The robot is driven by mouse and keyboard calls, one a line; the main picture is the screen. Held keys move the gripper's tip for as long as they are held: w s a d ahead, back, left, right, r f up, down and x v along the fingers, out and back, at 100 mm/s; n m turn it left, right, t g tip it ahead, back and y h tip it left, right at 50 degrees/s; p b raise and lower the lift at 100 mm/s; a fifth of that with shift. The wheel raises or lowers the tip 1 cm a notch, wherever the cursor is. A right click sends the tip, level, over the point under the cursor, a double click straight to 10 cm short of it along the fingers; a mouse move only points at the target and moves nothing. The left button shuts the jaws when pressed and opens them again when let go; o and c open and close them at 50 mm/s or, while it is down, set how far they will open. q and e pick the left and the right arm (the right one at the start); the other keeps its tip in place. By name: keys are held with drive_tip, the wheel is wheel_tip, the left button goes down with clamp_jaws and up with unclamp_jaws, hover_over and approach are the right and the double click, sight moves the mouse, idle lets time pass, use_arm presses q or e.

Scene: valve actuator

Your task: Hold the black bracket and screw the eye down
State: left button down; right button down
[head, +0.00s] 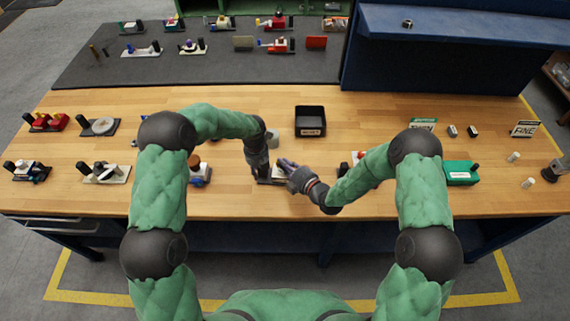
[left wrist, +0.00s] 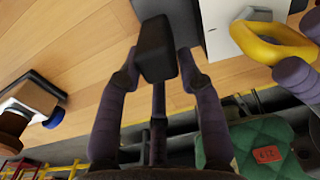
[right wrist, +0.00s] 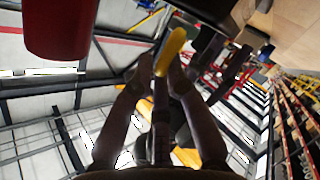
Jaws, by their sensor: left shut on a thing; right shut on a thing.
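The black bracket (left wrist: 157,50) stands upright between the fingers of my left gripper (left wrist: 160,75), which is shut on it. The yellow eye (left wrist: 270,42) is a ring beside a white block (left wrist: 228,22), to the right of the bracket in the left wrist view. My right gripper (right wrist: 160,72) is shut on the eye, whose yellow rim (right wrist: 170,48) shows between its fingertips. In the head view my left gripper (head: 258,172) and right gripper (head: 288,166) meet close together over the small fixture. The eye's lower end is hidden.
A black bin (head: 310,121) stands behind the grippers on the wooden table (head: 350,105). Other small fixtures stand at the left (head: 99,126) and near both forearms. A green box (head: 460,172) is at the right.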

drive_tip(key=shift+a, duration=0.2)
idle(0.6)
drive_tip(key=c, duration=1.3)
unclamp_jaws()
drive_tip(key=shift+c, duration=0.2)
drive_tip(key=shift+d, duration=0.1)
drive_tip(key=shift+s+d, duration=0.2)
drive_tip(key=v, duration=1.1)
drive_tip(key=shift+s+d+r, duration=0.2)
